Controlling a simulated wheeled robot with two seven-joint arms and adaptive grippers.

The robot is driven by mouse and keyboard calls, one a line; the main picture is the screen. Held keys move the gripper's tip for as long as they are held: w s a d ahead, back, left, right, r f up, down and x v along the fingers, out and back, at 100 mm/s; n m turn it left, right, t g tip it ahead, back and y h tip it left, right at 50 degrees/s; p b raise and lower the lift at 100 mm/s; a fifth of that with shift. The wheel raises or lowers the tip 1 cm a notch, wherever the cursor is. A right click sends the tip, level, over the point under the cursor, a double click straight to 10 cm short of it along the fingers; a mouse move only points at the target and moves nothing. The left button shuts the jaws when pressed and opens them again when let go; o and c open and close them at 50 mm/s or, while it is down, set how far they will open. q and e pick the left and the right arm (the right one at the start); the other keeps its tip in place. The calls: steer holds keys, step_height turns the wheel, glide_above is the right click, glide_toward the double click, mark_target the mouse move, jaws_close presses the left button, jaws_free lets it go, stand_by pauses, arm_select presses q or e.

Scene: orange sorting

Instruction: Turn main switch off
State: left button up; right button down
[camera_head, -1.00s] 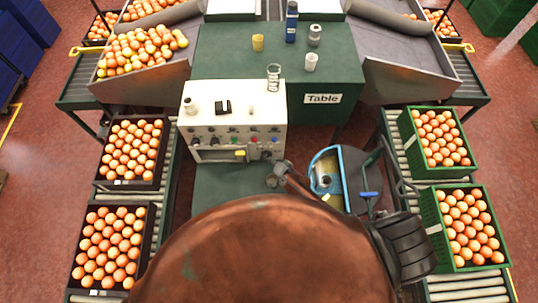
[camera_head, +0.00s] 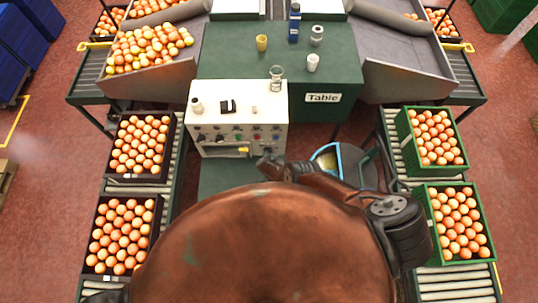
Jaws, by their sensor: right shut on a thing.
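The white control box (camera_head: 240,100) stands in front of the green table. Its front panel carries several small knobs and buttons, with a yellow handle (camera_head: 243,150) low in the middle. My right gripper (camera_head: 264,161) is at the panel's lower right corner, just right of the yellow handle. It is shut on the main switch there, which the gripper and wrist largely hide. The exact position of the switch cannot be made out. My left gripper is not in view.
The green table (camera_head: 330,75) holds a yellow cup (camera_head: 262,42), a blue bottle (camera_head: 294,22) and glassware. Orange crates line conveyors on both sides.

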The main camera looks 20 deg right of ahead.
steer(key=shift+w+d+r+n+h+b, duration=0.15)
steer(key=shift+w+n+h+b, duration=0.25)
steer(key=shift+h, duration=0.4)
steer(key=shift+r, duration=0.1)
steer(key=c, duration=2)
jaws_free()
steer(key=shift+s+a+g, duration=0.15)
steer(key=shift+a+g, duration=0.05)
steer(key=shift+g, duration=0.1)
steer(key=shift+o, duration=0.3)
steer(key=shift+s+a, duration=0.1)
steer(key=shift+a, duration=0.05)
